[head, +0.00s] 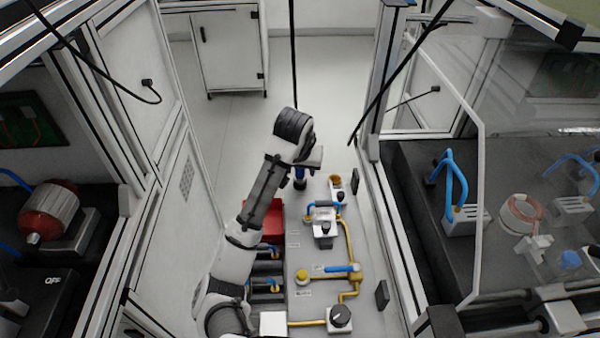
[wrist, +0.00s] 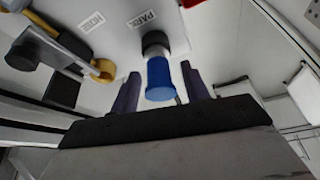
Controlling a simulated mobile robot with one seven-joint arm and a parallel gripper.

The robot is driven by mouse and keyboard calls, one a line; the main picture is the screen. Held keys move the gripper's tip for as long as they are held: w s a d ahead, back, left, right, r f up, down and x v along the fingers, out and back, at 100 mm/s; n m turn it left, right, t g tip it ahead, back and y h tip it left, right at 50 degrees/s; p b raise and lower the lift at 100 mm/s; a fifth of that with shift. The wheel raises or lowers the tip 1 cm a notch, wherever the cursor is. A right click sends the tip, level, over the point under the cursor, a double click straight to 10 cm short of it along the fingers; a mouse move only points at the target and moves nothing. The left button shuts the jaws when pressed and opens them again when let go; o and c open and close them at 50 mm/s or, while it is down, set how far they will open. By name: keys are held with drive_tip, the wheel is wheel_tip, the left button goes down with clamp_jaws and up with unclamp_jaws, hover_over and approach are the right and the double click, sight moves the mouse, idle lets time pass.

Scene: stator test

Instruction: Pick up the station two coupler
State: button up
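A blue cylindrical coupler (wrist: 159,80) with a black collar stands on the light panel beside a label reading PARK in the wrist view. It is probably the station two coupler, but I see no station number on it. My gripper (wrist: 160,92) is open, with one dark finger on each side of the blue body and a narrow gap showing at both sides.
A yellow fitting (wrist: 103,70) is left of the coupler. Enclosures with machines flank both sides; open floor (head: 240,130) lies beyond.

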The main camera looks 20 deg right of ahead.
drive_tip(key=c, duration=0.9)
drive_tip(key=shift+o, duration=0.2)
drive_tip(key=shift+r, duration=0.1)
wheel_tip(320, 180, up, 20)
drive_tip(key=p, duration=0.3)
drive_tip(key=shift+w+f, duration=0.15)
drive_tip(key=shift+f, duration=0.1)
